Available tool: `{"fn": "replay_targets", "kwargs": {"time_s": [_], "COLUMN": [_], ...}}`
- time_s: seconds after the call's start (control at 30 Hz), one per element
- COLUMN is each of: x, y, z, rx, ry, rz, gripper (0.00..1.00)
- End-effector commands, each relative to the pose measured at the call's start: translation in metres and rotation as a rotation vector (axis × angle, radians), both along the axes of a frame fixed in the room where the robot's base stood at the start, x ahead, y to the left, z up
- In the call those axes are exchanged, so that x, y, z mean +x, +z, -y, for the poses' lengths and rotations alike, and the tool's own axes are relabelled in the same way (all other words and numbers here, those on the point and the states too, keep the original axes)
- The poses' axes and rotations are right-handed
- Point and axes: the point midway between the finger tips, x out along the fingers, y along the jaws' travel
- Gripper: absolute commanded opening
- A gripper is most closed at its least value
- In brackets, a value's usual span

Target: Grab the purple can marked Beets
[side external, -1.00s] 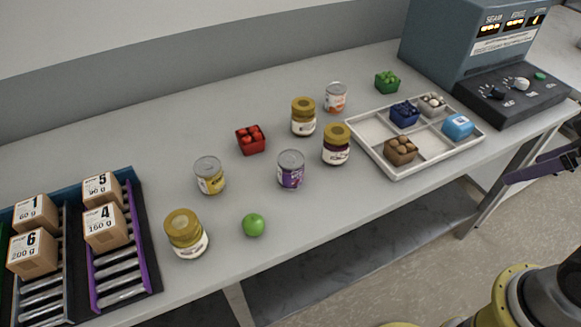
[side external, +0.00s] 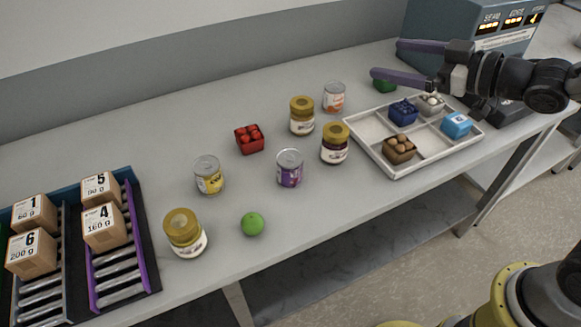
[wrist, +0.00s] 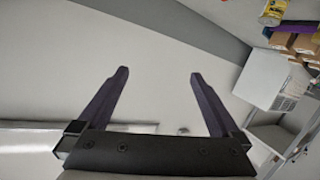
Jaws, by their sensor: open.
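The purple can (side external: 289,169) stands upright on the table near the middle of the side view. It has a silver lid and a purple label; its print is too small to read. I cannot pick it out in the wrist view. My gripper (side external: 385,61) is open, with two dark purple fingers spread apart. It is up in the air at the upper right, above the back of the white tray, well to the right of the purple can. In the wrist view the fingers (wrist: 159,73) have nothing between them.
A dark jar with a gold lid (side external: 335,143) stands close to the purple can's right. A yellow-labelled can (side external: 208,175), a green ball (side external: 252,224) and a red basket (side external: 249,139) are around it. The white tray (side external: 392,171) is right; boxed racks (side external: 148,243) are left.

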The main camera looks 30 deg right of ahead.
Motion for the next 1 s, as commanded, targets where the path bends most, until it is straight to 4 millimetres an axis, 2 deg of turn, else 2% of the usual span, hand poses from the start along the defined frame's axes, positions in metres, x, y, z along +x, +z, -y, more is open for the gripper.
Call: {"fn": "replay_targets", "kwargs": {"time_s": [0.03, 0.1, 0.2, 0.3, 0.4, 0.57, 0.8, 1.0], "x": [0.008, 0.012, 0.006, -0.004, -0.011, -0.009, 0.018, 0.036], "y": [-0.024, -0.056, -0.104, -0.149, -0.176, -0.188, -0.204, -0.214], "z": [-0.021, -0.052, -0.085, -0.100, -0.104, -0.113, -0.143, -0.161], "rx": [0.013, 0.043, 0.085, 0.092, 0.090, 0.089, 0.088, 0.088], "ry": [0.082, 0.203, 0.335, 0.390, 0.400, 0.408, 0.408, 0.405], "rz": [-0.012, -0.028, -0.086, -0.172, -0.233, -0.257, -0.254, -0.254], "gripper": [1.00, 1.00, 1.00, 1.00, 1.00, 1.00, 1.00, 1.00]}}
